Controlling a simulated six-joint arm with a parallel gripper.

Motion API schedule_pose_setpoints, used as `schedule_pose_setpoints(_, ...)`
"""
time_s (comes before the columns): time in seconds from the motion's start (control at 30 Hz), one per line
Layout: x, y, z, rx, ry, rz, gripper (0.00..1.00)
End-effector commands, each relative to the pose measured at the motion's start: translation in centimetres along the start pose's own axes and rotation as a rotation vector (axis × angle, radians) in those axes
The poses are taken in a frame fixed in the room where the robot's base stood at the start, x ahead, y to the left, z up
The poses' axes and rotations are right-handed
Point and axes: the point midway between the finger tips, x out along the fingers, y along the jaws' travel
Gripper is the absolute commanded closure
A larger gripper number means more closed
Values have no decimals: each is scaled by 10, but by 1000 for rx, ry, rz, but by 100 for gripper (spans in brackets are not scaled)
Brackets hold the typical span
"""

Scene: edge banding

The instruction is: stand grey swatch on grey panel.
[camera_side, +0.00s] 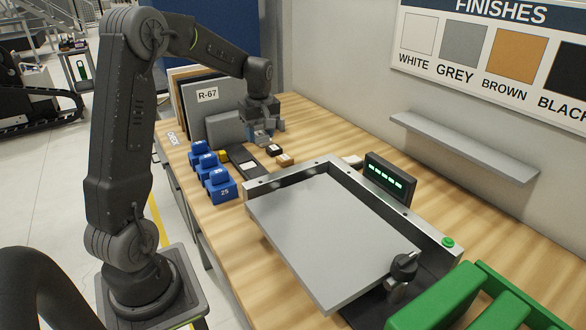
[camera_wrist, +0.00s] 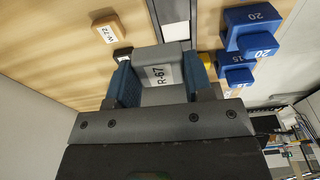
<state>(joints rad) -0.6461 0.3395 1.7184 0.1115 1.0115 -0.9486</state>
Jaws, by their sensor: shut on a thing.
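My gripper (camera_side: 264,134) is at the back of the bench, in front of the leaning boards. In the wrist view its blue fingers (camera_wrist: 160,75) are shut on a grey swatch (camera_wrist: 161,58) with a white label reading R-67. In the side view the swatch is small and largely hidden by the fingers. The grey panel (camera_side: 325,235) lies flat in the metal-framed fixture at the bench's middle, well apart from my gripper, its top bare. The wrist view does not show the panel.
Black (camera_side: 273,150) and brown (camera_side: 284,160) swatches lie near my gripper. A dark tray (camera_side: 234,153) and blue numbered blocks (camera_side: 220,184) stand left of them. A metal fence (camera_side: 400,215), display (camera_side: 390,178), black knob (camera_side: 404,265) and green frame (camera_side: 450,295) surround the panel.

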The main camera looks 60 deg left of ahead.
Motion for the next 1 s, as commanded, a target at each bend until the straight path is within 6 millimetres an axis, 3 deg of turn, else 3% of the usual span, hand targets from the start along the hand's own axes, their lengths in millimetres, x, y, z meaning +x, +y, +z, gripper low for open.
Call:
schedule_pose_setpoints(0.13,-28,3,42,137,3,22,76)
schedule_pose_setpoints(0.27,-57,-1,96,314,3,44,75)
schedule_pose_setpoints(0.4,-83,-16,149,505,3,65,75)
schedule_pose_setpoints(0.53,-99,-32,184,643,3,81,75)
schedule_pose_setpoints(0.77,-105,-45,216,752,0,90,76)
schedule_pose_setpoints(1.0,-82,-32,264,760,-2,87,76)
